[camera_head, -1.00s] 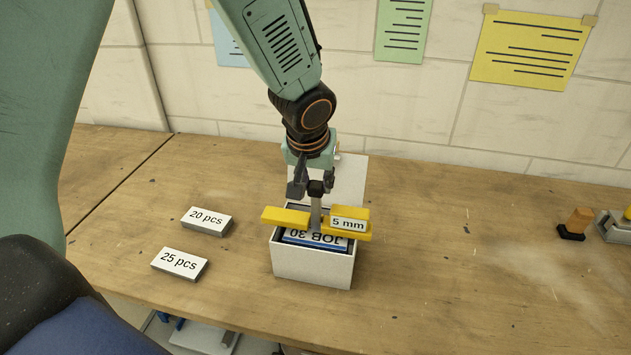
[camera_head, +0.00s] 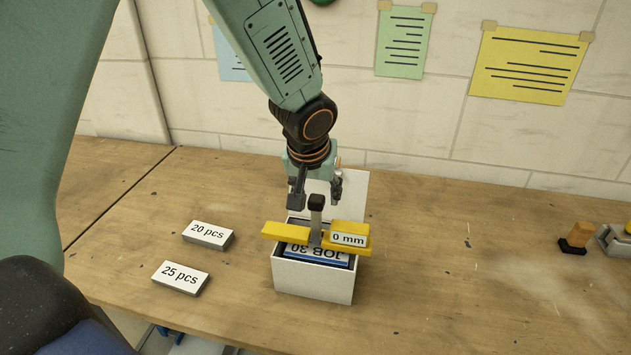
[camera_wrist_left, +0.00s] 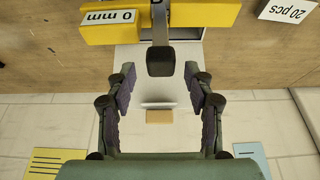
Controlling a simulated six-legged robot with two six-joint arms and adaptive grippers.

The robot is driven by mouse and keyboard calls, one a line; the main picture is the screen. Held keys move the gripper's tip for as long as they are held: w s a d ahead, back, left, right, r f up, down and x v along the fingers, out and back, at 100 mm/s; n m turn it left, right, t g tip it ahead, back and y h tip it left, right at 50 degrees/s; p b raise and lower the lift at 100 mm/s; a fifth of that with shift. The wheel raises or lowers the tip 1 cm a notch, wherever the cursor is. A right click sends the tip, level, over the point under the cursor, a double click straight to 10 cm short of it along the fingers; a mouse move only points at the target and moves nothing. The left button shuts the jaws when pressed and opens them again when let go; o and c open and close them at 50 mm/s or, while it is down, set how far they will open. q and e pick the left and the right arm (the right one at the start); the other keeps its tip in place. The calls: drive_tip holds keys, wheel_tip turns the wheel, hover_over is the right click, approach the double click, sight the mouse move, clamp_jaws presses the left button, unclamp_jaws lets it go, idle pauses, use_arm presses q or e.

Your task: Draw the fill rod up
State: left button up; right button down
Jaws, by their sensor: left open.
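The fill rod (camera_head: 316,217) is a grey upright bar with a black knob on top. It stands through a yellow gauge bar (camera_head: 286,231) that lies across a white box (camera_head: 312,277). The gauge label (camera_head: 349,239) reads "0 mm". A blue "JOB 30" piece (camera_head: 317,252) lies inside the box, partly hidden by the bar. My left gripper (camera_head: 318,190) is open just above and behind the knob. In the left wrist view the black knob (camera_wrist_left: 160,61) lies just beyond the spread fingertips, apart from them. My right gripper is not in view.
Two blocks marked "20 pcs" (camera_head: 208,234) and "25 pcs" (camera_head: 180,277) lie on the table left of the box. A small block with an orange top (camera_head: 578,231) stands at the far right.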

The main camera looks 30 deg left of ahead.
use_arm(q)
drive_tip(key=v, duration=1.1)
drive_tip(key=shift+r, duration=0.4)
drive_tip(key=shift+s+d+f, duration=0.1)
drive_tip(key=shift+s, duration=0.1)
